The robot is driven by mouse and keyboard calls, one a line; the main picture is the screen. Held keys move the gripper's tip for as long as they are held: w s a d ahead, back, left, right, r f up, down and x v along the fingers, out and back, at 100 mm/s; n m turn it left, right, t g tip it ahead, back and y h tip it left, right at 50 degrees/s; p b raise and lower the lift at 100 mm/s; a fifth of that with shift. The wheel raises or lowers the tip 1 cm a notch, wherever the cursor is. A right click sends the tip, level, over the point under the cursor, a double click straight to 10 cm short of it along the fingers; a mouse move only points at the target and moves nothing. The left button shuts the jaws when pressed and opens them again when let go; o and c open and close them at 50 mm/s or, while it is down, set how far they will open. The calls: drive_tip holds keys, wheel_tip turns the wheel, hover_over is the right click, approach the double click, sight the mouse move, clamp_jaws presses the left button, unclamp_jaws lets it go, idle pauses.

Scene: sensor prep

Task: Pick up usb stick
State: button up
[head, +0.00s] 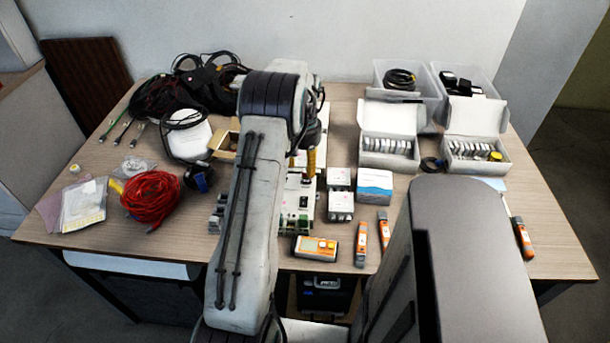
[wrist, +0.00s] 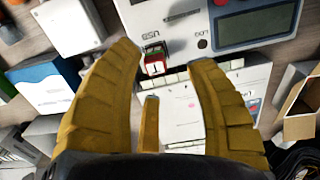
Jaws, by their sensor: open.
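My gripper (wrist: 166,58) is open, with yellow ribbed fingers spread apart in the wrist view. In the head view my gripper (head: 312,161) points down over the table, mostly hidden behind my arm. A small block with red, white and dark green parts (wrist: 155,63) sits between the fingertips in the wrist view, beside printed "USB" lettering on a pale device (wrist: 183,27). It looks like the usb stick, but it is too small to be sure. The fingers appear apart from it. In the head view I cannot make out the usb stick.
White boxes (head: 341,205) and a blue-white box (head: 374,187) stand close right of the gripper. Orange-grey handheld tools (head: 360,243) lie along the front edge. A red cable coil (head: 150,198) lies left. Open part boxes (head: 390,150) stand at the back right.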

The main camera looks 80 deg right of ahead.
sight(306, 171)
drive_tip(key=shift+s+f+p, duration=0.2)
drive_tip(key=shift+f+p, duration=0.75)
drive_tip(key=shift+p, duration=0.25)
drive_tip(key=shift+d+f+p, duration=0.1)
drive_tip(key=shift+f+p, duration=0.75)
drive_tip(key=shift+f, duration=0.65)
drive_tip(key=shift+c, duration=0.5)
drive_tip(key=c, duration=0.8)
drive_tip(key=shift+r, duration=0.1)
clamp_jaws()
